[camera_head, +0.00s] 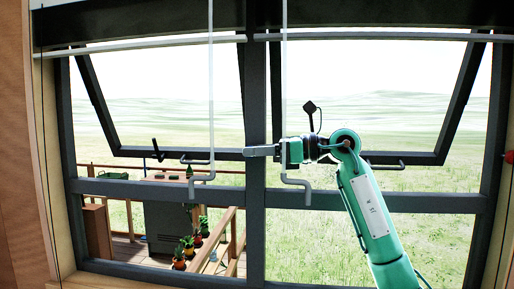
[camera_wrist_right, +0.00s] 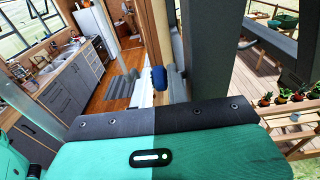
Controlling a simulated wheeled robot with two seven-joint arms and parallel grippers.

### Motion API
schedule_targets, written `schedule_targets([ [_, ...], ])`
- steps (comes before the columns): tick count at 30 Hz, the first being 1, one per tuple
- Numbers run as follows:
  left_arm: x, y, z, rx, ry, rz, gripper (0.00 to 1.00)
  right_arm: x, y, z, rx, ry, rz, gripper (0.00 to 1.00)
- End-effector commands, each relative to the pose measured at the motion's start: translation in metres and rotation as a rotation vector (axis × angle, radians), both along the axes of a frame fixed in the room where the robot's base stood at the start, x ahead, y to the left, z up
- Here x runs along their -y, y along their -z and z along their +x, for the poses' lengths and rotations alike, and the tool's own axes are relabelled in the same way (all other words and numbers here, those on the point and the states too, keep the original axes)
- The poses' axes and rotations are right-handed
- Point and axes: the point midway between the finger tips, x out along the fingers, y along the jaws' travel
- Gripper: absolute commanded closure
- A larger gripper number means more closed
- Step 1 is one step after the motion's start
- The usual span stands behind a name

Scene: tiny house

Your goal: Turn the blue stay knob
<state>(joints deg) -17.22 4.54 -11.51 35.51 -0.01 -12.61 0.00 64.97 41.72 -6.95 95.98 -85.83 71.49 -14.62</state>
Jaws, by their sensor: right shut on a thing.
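My right gripper (camera_head: 256,151) reaches in from the right to the dark window post and points left. In the right wrist view its two dark finger pads (camera_wrist_right: 154,116) meet in the middle with no gap between them. The blue stay knob (camera_wrist_right: 159,79) shows right at the far edge of these pads, in line with where they meet. My right gripper is shut on the knob, whose lower part the pads hide. I cannot make the knob out in the head view. My left gripper is not in view.
Two window sashes (camera_head: 456,100) are tilted open outward in the dark frame. White rods (camera_head: 211,80) with bent ends hang in front. A red thing (camera_head: 509,157) is at the right edge. Several potted plants (camera_head: 190,246) stand outside on the deck. A kitchen counter (camera_wrist_right: 68,70) shows behind.

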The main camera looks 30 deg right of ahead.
Motion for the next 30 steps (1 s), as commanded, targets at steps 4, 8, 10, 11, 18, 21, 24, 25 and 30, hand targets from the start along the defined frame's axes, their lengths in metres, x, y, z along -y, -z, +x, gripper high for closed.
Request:
schedule_targets([
  [4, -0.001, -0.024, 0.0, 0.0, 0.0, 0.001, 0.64, 0.0, -0.009, 0.001, -0.058, 0.003, -0.078, 1.0],
  [8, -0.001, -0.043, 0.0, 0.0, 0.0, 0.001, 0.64, 0.0, -0.011, 0.001, -0.119, 0.003, -0.156, 1.0],
  [10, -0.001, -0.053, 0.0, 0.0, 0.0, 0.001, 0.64, -0.001, -0.012, 0.001, -0.15, 0.002, -0.199, 1.0],
  [11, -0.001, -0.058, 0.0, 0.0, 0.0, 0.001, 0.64, -0.001, -0.013, 0.001, -0.164, 0.002, -0.217, 1.0],
  [18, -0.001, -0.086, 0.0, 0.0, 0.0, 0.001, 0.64, -0.002, -0.012, 0.002, -0.258, 0.0, -0.342, 1.0],
  [21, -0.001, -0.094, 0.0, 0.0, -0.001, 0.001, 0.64, -0.003, -0.012, 0.002, -0.287, 0.0, -0.38, 1.0],
  [24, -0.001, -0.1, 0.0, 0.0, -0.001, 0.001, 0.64, -0.003, -0.01, 0.003, -0.308, 0.0, -0.408, 1.0],
  [25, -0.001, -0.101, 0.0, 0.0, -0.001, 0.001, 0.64, -0.003, -0.01, 0.003, -0.313, 0.0, -0.414, 1.0],
  [30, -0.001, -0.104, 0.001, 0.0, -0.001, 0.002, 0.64, -0.004, -0.008, 0.003, -0.33, 0.0, -0.437, 1.0],
])
